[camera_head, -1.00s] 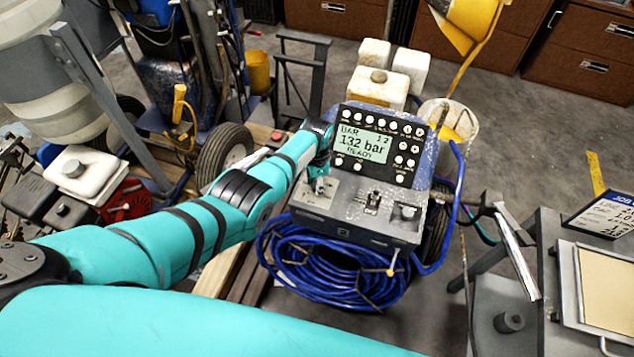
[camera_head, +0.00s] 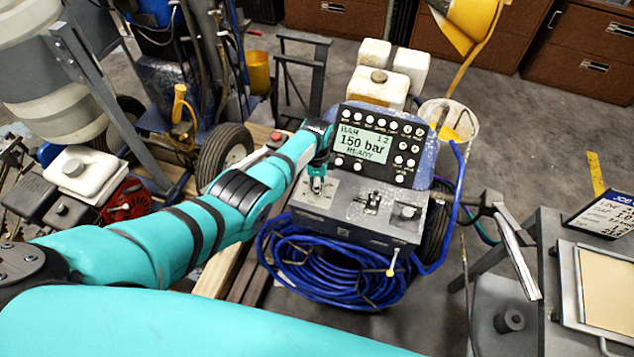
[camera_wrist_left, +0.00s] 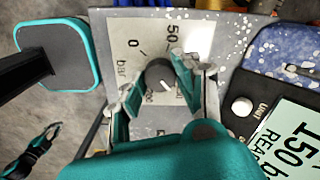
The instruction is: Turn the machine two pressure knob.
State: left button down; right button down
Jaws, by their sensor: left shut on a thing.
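The machine (camera_head: 345,236) is a line striper with a grey control panel. Its display (camera_head: 362,147) reads 150 bar and READY, with 1:2 in the corner. The black pressure knob (camera_wrist_left: 160,74) with a white pointer line sits on a pale dial plate (camera_wrist_left: 146,28) with 0 and 50 marks in the left wrist view. My left gripper (camera_wrist_left: 157,82) points down at the panel with its fingers on both sides of the knob, shut on it. In the head view the left gripper (camera_head: 317,186) hides most of the knob.
A small lever (camera_head: 368,201) and another control (camera_head: 407,212) sit right of the knob. A coiled blue hose (camera_head: 320,275) hangs below the panel. A grey table (camera_head: 560,270) with a sign (camera_head: 607,212) stands at the right. Another machine with wheels (camera_head: 225,152) stands at the left.

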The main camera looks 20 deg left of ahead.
pick_arm(q)
jog(key=c, duration=0.9)
grip_release()
jog(key=shift+c, duration=0.2)
jog(key=shift+r, duration=0.1)
notch_tip(320, 180, up, 12)
